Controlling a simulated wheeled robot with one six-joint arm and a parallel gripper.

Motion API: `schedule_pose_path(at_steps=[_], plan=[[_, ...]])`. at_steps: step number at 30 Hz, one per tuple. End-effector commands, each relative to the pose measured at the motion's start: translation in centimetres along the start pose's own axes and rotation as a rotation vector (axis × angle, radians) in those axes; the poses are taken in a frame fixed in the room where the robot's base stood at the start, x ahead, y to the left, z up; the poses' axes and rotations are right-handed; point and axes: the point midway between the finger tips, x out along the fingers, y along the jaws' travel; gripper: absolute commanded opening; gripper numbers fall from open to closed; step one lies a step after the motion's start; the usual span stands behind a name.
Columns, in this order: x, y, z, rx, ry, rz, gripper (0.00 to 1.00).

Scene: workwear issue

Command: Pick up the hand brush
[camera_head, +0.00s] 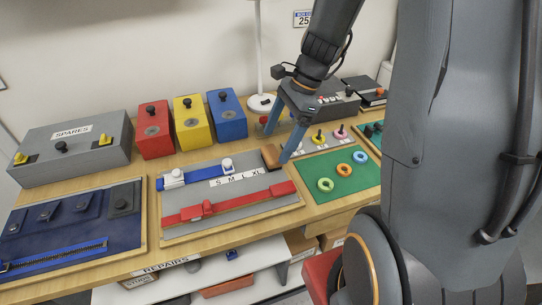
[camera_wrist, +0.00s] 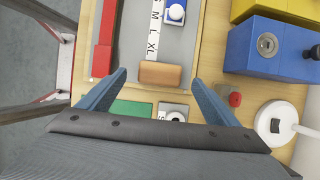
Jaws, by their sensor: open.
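In the wrist view the brush (camera_wrist: 160,74) shows between my two fingertips, with a gap on each side. My gripper (camera_head: 277,147) is open and empty, its blue fingers pointing down over the brush. One finger partly covers the brush's right side in the head view. I cannot tell the exact height of the tips above it.
A green mat (camera_head: 338,187) with coloured rings is to the right. Red (camera_head: 154,130), yellow (camera_head: 191,122) and blue (camera_head: 227,115) boxes stand behind. A white lamp base (camera_wrist: 276,124) is near my gripper.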

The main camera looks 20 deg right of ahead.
Motion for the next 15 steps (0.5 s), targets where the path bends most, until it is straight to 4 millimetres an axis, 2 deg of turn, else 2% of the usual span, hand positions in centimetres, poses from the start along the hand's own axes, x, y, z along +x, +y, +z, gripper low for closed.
schedule_pose_path(at_steps=[6, 15], plan=[[2.8, 0.1, 0.0, -0.002, -0.001, 0.003, 0.84], [3.5, 0.0, 0.0, -0.003, 0.001, 0.001, 0.84]])
